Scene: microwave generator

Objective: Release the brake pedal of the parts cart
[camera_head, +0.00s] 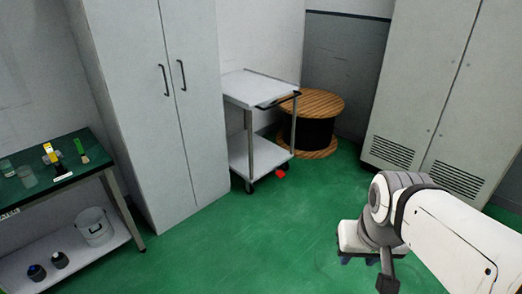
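The parts cart (259,88) stands against the back wall, right of a tall grey cabinet. It has a light top, a lower shelf and a dark handle at its right end. A small red brake pedal (281,173) sits low by the cart's near right wheel; its exact tilt is too small to tell. My arm comes in from the right. My gripper (358,258) seems to be at its end, pointing down over the floor, well right of and nearer than the pedal, apart from the cart. Its fingers are small and partly hidden, so its opening is unclear.
A wooden cable reel (317,104) stands just right of the cart. The tall cabinet (165,110) is close on the cart's left. A green-topped workbench (40,186) is at the left and a vented cabinet (435,80) at the right. The green floor (255,240) before the cart is clear.

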